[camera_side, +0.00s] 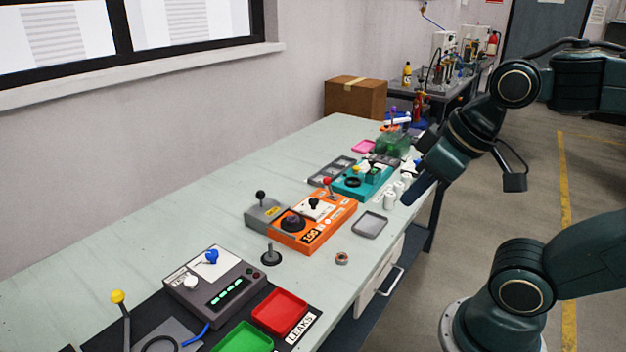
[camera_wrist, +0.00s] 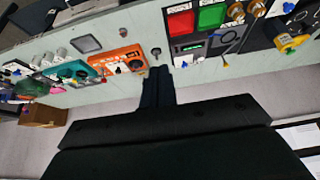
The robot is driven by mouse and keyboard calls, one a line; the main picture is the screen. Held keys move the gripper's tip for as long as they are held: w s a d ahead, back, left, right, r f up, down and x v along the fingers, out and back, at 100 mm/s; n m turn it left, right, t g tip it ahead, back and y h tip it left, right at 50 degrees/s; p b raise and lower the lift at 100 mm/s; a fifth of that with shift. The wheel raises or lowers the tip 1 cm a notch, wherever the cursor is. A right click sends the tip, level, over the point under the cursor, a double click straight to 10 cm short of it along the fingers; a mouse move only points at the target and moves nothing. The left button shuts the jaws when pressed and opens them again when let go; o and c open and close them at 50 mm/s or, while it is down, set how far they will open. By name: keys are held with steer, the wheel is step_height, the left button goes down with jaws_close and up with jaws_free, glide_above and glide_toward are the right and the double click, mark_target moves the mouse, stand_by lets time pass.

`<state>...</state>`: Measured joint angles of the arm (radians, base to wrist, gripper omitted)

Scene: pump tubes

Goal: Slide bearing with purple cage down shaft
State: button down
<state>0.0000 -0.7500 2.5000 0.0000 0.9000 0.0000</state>
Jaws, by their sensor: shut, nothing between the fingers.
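A small metal ring that looks like a bearing (camera_side: 342,258) lies flat on the bench near its front edge; it also shows in the wrist view (camera_wrist: 201,59). Its centre looks brownish, and I cannot make out a purple cage. A short dark shaft on a round base (camera_side: 271,257) stands upright to its left; the wrist view shows it too (camera_wrist: 155,52). Nothing is visibly threaded on the shaft. My gripper (camera_side: 411,194) is shut and empty, well above the bench's front edge and far from ring and shaft. Its dark fingers (camera_wrist: 158,71) point toward the bench in the wrist view.
An orange pump unit (camera_side: 335,219) and a grey empty tray (camera_side: 370,224) stand behind the ring. A dark grey panel (camera_side: 216,287) and red (camera_side: 281,311) and green (camera_side: 243,338) trays lie in front. White cylinders (camera_side: 391,199) stand near my gripper. Bench around the ring is clear.

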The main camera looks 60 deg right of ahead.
steer(key=c, duration=0.9)
jaws_free()
steer(key=w+d+r+n+g, duration=0.1)
steer(key=w+d+n+g, duration=0.3)
steer(key=w, duration=0.8)
steer(key=w+d+r+n+t, duration=0.1)
steer(key=w+d+n, duration=0.3)
steer(key=w, duration=0.7)
steer(key=w+d+f+n+g, duration=0.1)
steer(key=w+d+f+n, duration=0.2)
steer(key=w+f, duration=0.2)
steer(key=w+d+f+n, duration=0.3)
steer(key=w+f, duration=0.2)
steer(key=f, duration=0.2)
steer(key=w+d+f+n+g, duration=0.1)
steer(key=w+d+f+n, duration=0.3)
steer(key=w+f, duration=0.1)
steer(key=shift+w+f+g, duration=0.3)
steer(key=shift+w+f, duration=0.1)
steer(key=shift+f, duration=0.45)
